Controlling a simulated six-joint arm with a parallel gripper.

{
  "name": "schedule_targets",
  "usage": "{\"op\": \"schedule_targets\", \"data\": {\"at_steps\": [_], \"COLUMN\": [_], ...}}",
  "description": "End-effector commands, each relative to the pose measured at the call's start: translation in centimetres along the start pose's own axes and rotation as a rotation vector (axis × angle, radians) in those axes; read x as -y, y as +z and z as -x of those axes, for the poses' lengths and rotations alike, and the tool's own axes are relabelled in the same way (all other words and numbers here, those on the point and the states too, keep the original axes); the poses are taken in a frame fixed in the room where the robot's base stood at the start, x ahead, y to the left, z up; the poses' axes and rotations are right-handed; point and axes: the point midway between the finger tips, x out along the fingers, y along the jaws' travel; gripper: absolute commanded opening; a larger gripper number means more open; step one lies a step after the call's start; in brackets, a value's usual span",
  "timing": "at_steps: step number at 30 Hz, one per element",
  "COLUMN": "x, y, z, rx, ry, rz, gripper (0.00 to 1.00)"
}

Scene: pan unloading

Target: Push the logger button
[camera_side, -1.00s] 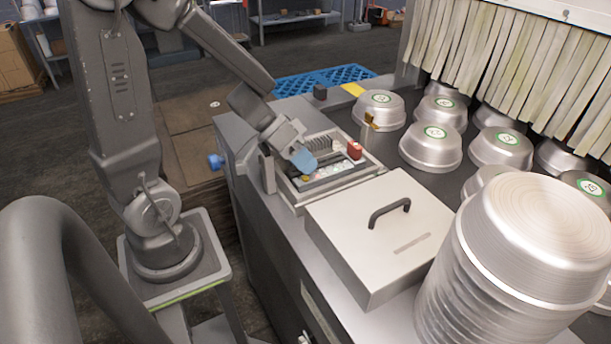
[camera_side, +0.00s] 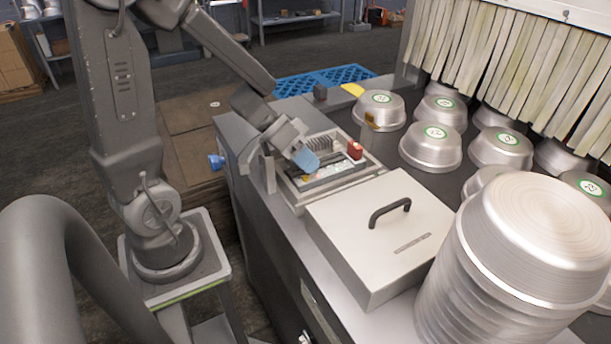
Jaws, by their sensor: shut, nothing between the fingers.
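My gripper (camera_side: 306,160) has light blue fingertips and is shut and empty. It points down into an open grey box (camera_side: 290,196) on the counter, over the left part of its inside. A dark panel with small pale and yellowish parts (camera_side: 308,178) lies in the box, just below the fingertips. I cannot tell which of these small parts is the logger button, nor whether the fingertips touch anything. A red block (camera_side: 355,150) stands at the right back of the box.
A light metal lid with a dark handle (camera_side: 390,212) lies right in front of the box. A tall pan stack (camera_side: 515,260) stands at the front right. Several labelled pans (camera_side: 430,148) stand on the dark surface behind, before a strip curtain (camera_side: 510,70).

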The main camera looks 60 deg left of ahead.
Motion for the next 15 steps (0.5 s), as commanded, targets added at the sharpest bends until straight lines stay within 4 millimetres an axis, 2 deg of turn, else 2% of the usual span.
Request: {"op": "schedule_targets", "data": {"at_steps": [1,15], "x": [0.31,-0.46], "y": [1.43,1.33], "z": [-0.54,0.28], "rx": [0.032,0.031], "ry": [-0.003,0.0], "rz": [0.02,0.019], "gripper": [0.0,0.0]}}
